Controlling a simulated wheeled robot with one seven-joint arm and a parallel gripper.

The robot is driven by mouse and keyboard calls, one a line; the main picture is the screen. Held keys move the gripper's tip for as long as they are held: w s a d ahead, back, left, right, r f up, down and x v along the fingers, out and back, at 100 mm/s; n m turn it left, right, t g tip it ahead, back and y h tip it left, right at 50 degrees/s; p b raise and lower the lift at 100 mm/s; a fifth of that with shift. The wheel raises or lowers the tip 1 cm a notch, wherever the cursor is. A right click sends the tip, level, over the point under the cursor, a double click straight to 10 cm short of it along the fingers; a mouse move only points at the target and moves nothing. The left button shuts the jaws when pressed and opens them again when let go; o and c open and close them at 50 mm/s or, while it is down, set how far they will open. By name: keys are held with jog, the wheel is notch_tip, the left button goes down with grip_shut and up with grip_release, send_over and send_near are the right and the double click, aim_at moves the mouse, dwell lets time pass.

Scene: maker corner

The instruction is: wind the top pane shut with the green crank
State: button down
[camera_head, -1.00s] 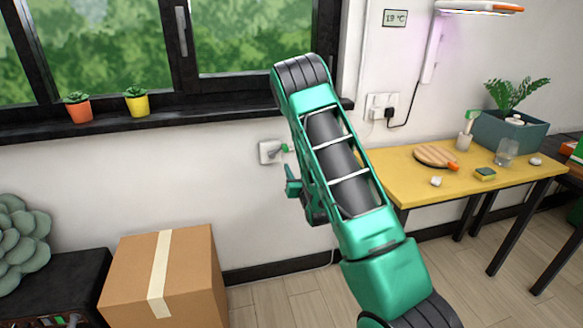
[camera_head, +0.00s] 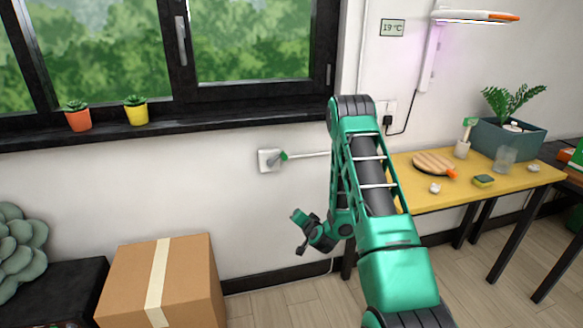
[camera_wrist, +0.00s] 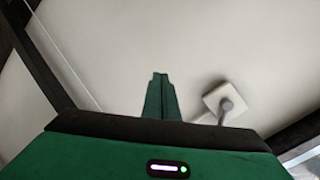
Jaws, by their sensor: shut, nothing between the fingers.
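The crank's white wall plate (camera_head: 265,160) is below the sill. A grey stub with a green end (camera_head: 284,156) comes out of it, and a thin pale bar runs right from there behind my arm. In the wrist view the plate (camera_wrist: 214,97) and grey stub (camera_wrist: 230,101) show right of my fingers; no green end shows there. My gripper (camera_head: 298,215) is below and slightly right of the crank, apart from it. Its green fingers (camera_wrist: 160,76) are together and empty. The window (camera_head: 262,80) is cut off at the top, so the top pane's position cannot be seen.
A cardboard box (camera_head: 195,270) stands on the floor at lower left. A yellow table (camera_head: 430,197) with small items is at right, partly behind my arm. Two potted plants (camera_head: 136,110) stand on the sill (camera_head: 200,128). Wall around the crank is bare.

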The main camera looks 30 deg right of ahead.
jog(key=d+r+m+t+y, duration=0.1)
jog(key=d+r+m+t, duration=0.2)
jog(key=r+m, duration=0.4)
jog(key=d+r+m+t+y, duration=0.1)
jog(key=d+r+m+t, duration=0.25)
jog(key=r+m, duration=0.25)
jog(key=w+a+r, duration=0.2)
jog(key=w+r, duration=0.2)
jog(key=w, duration=0.7)
jog(key=shift+a, duration=0.2)
jog(key=shift+f, duration=0.1)
